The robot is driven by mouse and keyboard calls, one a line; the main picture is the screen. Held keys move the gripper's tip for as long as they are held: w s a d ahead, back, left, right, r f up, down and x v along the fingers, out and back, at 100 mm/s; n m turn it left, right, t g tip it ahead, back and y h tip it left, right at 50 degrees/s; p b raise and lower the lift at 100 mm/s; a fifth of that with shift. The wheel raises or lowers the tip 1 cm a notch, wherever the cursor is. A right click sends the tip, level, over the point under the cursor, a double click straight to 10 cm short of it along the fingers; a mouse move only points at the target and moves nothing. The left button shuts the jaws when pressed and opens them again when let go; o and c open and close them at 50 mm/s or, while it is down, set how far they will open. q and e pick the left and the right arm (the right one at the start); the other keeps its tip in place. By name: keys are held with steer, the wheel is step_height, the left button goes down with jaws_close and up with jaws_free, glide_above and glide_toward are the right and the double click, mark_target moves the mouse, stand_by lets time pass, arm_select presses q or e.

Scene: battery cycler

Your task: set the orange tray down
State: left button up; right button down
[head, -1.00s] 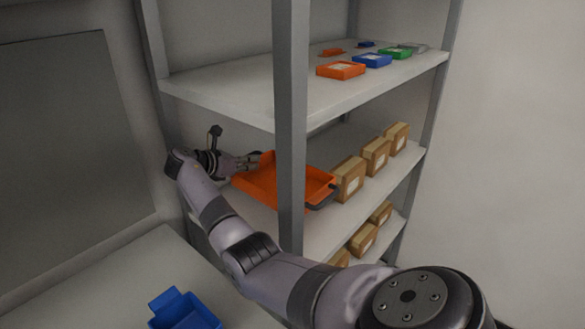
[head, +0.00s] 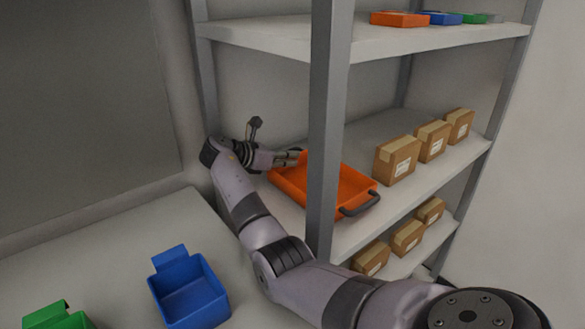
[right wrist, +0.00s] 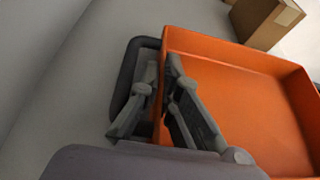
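The orange tray (head: 345,188) is at the middle shelf, behind the front post, with its dark handle near the shelf's front edge. It looks level; I cannot tell if its base touches the shelf. My right gripper (head: 296,158) is at the tray's left end. In the right wrist view my right gripper (right wrist: 161,68) has one finger inside the orange tray (right wrist: 240,90) and one outside, by a dark handle (right wrist: 121,85), with the tips close against the end wall between them. My left gripper is not in view.
Several cardboard boxes (head: 397,160) stand right of the tray on the middle shelf (head: 400,205). The grey post (head: 328,120) hides part of the tray. Small trays (head: 400,19) lie on the upper shelf (head: 270,38). A blue bin (head: 190,292) and a green bin (head: 55,318) stand on the bench.

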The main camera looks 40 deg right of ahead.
steer(key=shift+d+f, duration=0.1)
steer(key=shift+f, duration=0.2)
steer(key=shift+r, duration=0.15)
steer(key=shift+a+r, duration=0.1)
steer(key=shift+a, duration=0.1)
steer(key=c, duration=2.2)
jaws_free()
steer(key=shift+f, duration=0.2)
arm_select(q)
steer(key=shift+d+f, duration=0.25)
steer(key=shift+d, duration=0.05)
arm_select(e)
steer(key=o, duration=0.4)
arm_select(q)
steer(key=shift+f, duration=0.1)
